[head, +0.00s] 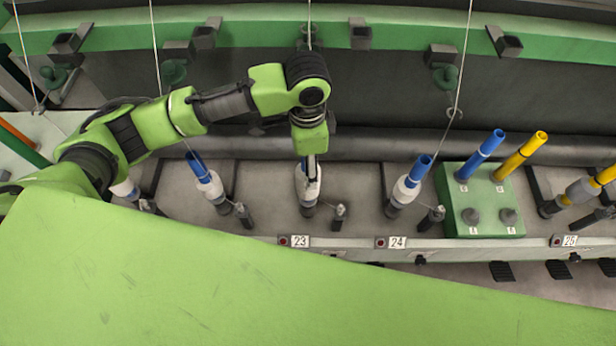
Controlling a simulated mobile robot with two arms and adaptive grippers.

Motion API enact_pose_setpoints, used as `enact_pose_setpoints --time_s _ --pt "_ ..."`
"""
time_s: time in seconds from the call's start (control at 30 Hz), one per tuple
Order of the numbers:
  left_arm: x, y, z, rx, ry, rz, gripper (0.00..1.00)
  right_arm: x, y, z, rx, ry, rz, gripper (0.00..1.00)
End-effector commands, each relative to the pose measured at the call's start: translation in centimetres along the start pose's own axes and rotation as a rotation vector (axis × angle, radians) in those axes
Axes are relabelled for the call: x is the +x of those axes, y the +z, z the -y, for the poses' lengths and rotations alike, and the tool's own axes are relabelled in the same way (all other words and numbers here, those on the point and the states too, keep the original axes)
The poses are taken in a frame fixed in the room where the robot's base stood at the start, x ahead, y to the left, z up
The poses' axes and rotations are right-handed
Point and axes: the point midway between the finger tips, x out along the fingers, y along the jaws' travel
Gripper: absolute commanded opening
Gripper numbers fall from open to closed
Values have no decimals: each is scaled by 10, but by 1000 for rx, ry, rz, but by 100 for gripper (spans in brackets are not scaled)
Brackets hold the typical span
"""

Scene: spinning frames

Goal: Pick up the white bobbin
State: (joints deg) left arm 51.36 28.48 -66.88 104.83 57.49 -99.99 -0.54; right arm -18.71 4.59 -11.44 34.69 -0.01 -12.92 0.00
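Several white bobbins stand in a row on the machine's rail. One white bobbin (301,188) is on its spindle above label 23, with my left gripper (312,170) pointing down right at its top. The gripper covers the bobbin's upper part, so I cannot tell whether the fingers touch or grip it. A second white bobbin (210,187) on a blue tube stands to its left. A third white bobbin (405,191) on a blue tube stands to its right, near label 24. Another white bobbin (125,188) is partly hidden behind my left arm. My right gripper is out of view.
A green box (456,215) with a blue tube (480,155), a yellow tube (520,156) and short grey pegs stands right of label 24. A yellow-tubed bobbin (582,190) is at the far right. Thin yarns hang from the green upper beam (400,30). Small dark posts stand beside the spindles.

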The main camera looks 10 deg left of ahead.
Motion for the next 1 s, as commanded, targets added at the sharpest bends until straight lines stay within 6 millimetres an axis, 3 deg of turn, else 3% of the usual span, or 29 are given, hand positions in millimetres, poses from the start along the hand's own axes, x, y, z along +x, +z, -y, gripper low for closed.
enact_pose_setpoints --time_s 0.33,0.53,0.8,0.87,1.0 --pt "32 0 0 0 2 3 62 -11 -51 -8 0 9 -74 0" --pt "59 -1 2 0 -1 1 62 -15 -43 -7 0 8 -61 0" --pt "65 -2 2 2 -2 -1 62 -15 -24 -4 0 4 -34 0" --pt "65 -2 2 2 -2 -1 52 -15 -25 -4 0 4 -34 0" --pt "64 -2 2 2 -2 -1 15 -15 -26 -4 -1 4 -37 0"
